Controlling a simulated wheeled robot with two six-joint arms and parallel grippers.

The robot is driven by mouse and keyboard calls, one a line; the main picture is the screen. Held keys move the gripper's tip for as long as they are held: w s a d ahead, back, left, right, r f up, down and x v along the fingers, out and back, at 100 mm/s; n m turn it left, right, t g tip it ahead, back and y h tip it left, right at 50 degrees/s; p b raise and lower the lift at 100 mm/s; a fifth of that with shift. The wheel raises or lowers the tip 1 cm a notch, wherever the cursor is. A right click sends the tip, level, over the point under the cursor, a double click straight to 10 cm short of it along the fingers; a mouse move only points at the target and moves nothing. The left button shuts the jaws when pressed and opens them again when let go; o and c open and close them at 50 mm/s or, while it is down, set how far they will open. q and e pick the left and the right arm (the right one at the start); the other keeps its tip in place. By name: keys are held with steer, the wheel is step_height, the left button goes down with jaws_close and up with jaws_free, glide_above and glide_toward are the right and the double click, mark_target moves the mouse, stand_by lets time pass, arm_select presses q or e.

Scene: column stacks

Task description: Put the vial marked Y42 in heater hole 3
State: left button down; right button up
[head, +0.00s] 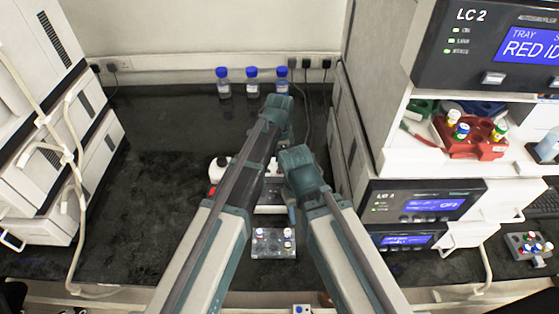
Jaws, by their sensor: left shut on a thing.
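My two arms reach forward over the dark bench and cover much of its middle. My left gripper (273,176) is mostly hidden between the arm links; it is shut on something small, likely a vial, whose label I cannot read. A clear rack (273,252) with a few capped vials stands below it near the bench's front. A low white and dark block (270,209), possibly the heater, lies just behind the rack, partly covered by my arms; its holes and their numbers cannot be made out. My right gripper is hidden behind its own arm. No Y42 mark is legible.
Several blue-capped bottles (252,83) stand at the back wall. A white and red object (216,172) is left of my arms. Instruments flank the bench, with a red vial tray (470,137) in the right one. A grey vial rack (528,246) is far right. The bench's left side is clear.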

arm_select(q)
steer(key=shift+f, duration=0.15)
steer(key=shift+f+b, duration=0.6)
steer(key=shift+b, duration=0.1)
steer(key=shift+c, duration=1.6)
jaws_free()
steer(key=shift+r, duration=0.2)
steer(key=shift+r+p, duration=2.9)
steer(key=shift+p, duration=0.15)
